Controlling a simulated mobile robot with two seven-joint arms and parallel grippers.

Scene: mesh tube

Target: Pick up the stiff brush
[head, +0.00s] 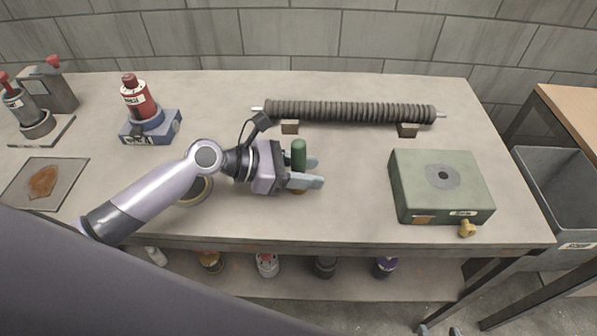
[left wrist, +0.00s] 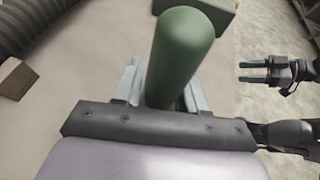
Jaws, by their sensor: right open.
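The stiff brush seems to be the upright green-handled piece (head: 299,152) near the middle of the table; its lower end is mostly hidden, with a brownish bit showing below the fingers. My left gripper (head: 306,172) reaches in from the left, its fingers on either side of the green handle. In the left wrist view the rounded green handle (left wrist: 178,55) rises between the fingers; whether they press on it is unclear. My right gripper (left wrist: 266,72) is open and empty, away from the table; its tips show at the bottom edge of the head view (head: 438,330).
A ribbed tube (head: 350,111) lies on two blocks (head: 290,127) behind. A green box (head: 440,182) with a brass knob stands right. A red-topped bottle (head: 139,99), a stained plate (head: 44,182) and a round dish (head: 197,191) are left. A grey bin (head: 556,185) stands beyond the table.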

